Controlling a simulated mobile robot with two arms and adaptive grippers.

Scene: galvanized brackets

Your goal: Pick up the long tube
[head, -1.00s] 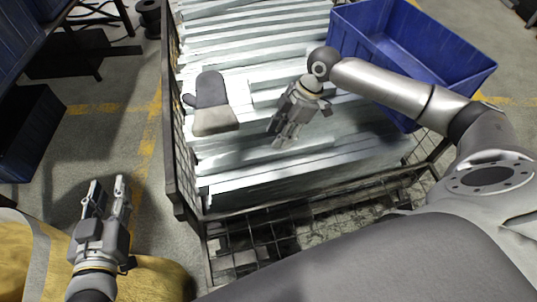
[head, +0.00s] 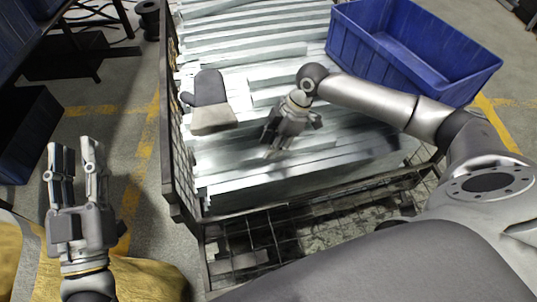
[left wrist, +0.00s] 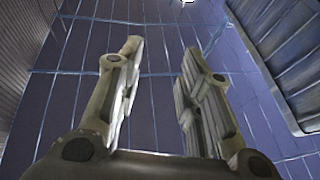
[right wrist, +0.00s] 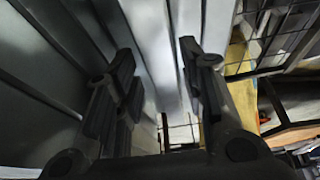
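Long, pale galvanized pieces (head: 240,48) lie side by side in a wire-mesh cage (head: 181,180) in the head view. I cannot tell which one is the long tube. My right gripper (head: 273,148) points down over the front part of the pile. In the right wrist view, my right gripper (right wrist: 157,60) is open, and a bright long piece (right wrist: 152,45) shows beyond and between its fingers. Contact cannot be made out. My left gripper (head: 73,152) is open and empty, left of the cage over the floor. It also shows open in the left wrist view (left wrist: 162,55).
A grey and beige glove (head: 212,118) lies on the pile, left of my right gripper. A blue crate (head: 365,55) stands at the cage's back right. A dark blue bin (head: 25,130) is at the left.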

